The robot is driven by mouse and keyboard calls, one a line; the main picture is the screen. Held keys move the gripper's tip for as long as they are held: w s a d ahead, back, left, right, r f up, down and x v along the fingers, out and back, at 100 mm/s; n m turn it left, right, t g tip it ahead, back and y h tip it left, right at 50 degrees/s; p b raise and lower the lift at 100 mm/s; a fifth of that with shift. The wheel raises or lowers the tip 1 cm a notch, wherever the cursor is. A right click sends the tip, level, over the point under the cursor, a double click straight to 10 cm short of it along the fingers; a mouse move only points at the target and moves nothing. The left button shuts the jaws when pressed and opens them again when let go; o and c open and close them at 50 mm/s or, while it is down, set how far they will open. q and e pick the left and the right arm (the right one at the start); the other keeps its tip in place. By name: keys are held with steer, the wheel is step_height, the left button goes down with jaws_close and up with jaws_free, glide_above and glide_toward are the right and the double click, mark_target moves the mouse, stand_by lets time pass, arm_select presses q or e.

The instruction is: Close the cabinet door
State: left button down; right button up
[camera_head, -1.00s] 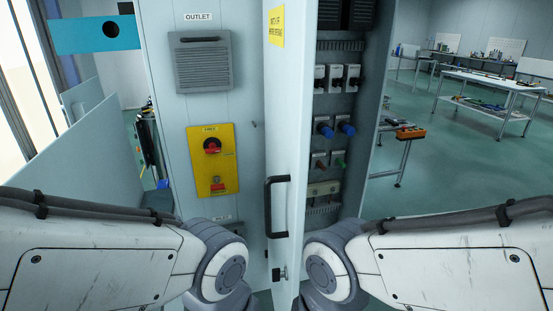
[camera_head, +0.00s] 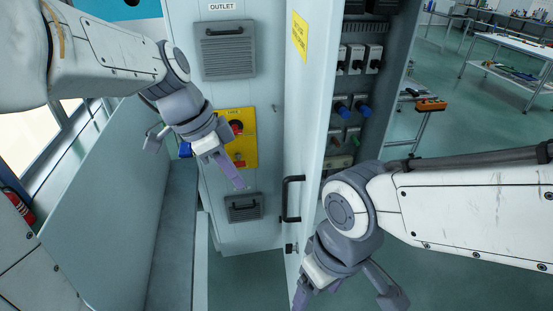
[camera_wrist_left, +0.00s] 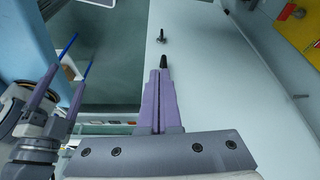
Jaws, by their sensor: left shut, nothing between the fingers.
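The cabinet door (camera_head: 308,130) stands open, swung out toward me, with a yellow label and a black handle (camera_head: 292,198) near its edge. The cabinet (camera_head: 272,75) shows its inside to the right of the door. My left gripper (camera_head: 241,184) is shut and empty, left of the door, in front of the outlet panel and apart from the handle in the picture. Its closed fingers show in the left wrist view (camera_wrist_left: 158,85). My right gripper (camera_head: 316,293) is low by the door's bottom edge, partly cut off. Its fingers look apart in the left wrist view (camera_wrist_left: 62,88).
A yellow switch panel (camera_head: 249,150) and vents sit on the cabinet front. Inside are several breakers and blue plugs (camera_head: 360,105). A grey panel (camera_head: 110,190) stands at the left. Work tables (camera_head: 508,70) stand back right, with open floor before them.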

arm_select(q)
steer(key=w+d+f+p, duration=0.3)
steer(key=d+f+p, duration=0.1)
steer(key=d+f, duration=0.3)
steer(key=shift+f, duration=0.95)
